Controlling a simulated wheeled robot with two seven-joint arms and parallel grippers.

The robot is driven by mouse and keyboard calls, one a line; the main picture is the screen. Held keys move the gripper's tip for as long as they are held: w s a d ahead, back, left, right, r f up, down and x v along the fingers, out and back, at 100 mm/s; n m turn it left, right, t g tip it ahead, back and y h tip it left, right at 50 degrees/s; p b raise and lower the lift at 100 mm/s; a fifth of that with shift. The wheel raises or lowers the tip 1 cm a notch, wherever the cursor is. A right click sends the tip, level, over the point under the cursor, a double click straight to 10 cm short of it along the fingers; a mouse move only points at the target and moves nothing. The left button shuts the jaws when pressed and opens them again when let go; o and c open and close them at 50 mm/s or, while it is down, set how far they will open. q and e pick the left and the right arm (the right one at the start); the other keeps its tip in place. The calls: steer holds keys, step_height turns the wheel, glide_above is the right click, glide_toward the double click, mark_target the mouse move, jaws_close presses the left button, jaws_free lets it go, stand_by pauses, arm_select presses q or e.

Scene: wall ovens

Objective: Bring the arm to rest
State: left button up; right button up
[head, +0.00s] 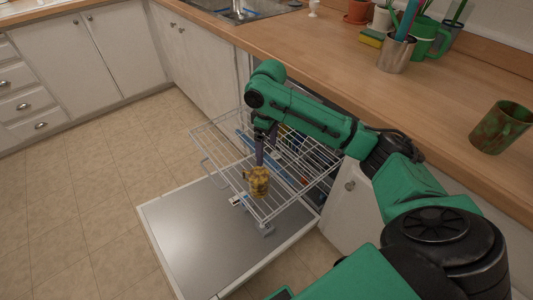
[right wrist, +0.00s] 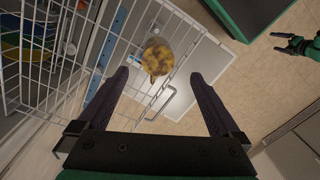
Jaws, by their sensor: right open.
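My right arm reaches over the pulled-out dishwasher rack (head: 205,140) in the head view. My right gripper (head: 262,150) points down, just above a mottled yellow-brown mug (head: 258,182) on the rack. In the right wrist view the gripper (right wrist: 160,75) has its two dark fingers wide apart. The mug (right wrist: 157,60) shows beyond the fingertips, with nothing held between them.
The open dishwasher door (head: 185,240) lies low under the rack. The wooden counter (head: 440,85) runs along the right, with a green-brown mug (head: 500,127), a metal utensil cup (head: 397,52) and a green watering can (head: 428,38). The tiled floor (head: 80,205) at left is clear.

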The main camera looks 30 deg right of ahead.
stand_by(0.3)
steer(key=s+a+f+t+y, duration=0.2)
steer(key=s+a+f+t, duration=0.1)
steer(key=s+a+f, duration=0.55)
steer(key=s+d+f+m+t+h, duration=0.1)
steer(key=s+d+f+m+h, duration=0.1)
steer(key=s+d+m, duration=0.55)
steer(key=s+a+f+n+g+p, duration=0.1)
steer(key=s+f+p, duration=0.15)
steer(key=f, duration=0.65)
steer(key=s+a+f+n+p, duration=0.1)
steer(key=s+f+n+p, duration=0.15)
steer(key=f, duration=0.75)
steer(key=s+d+f+p, duration=0.1)
steer(key=s+f+p, duration=0.1)
steer(key=s+f, duration=0.2)
steer(key=s+d+f+g+p, duration=0.1)
steer(key=s+f, duration=0.4)
steer(key=s, duration=0.6)
steer(key=shift+d+g+p, duration=0.3)
steer(key=shift+d+p, duration=0.25)
steer(key=shift+p, duration=0.4)
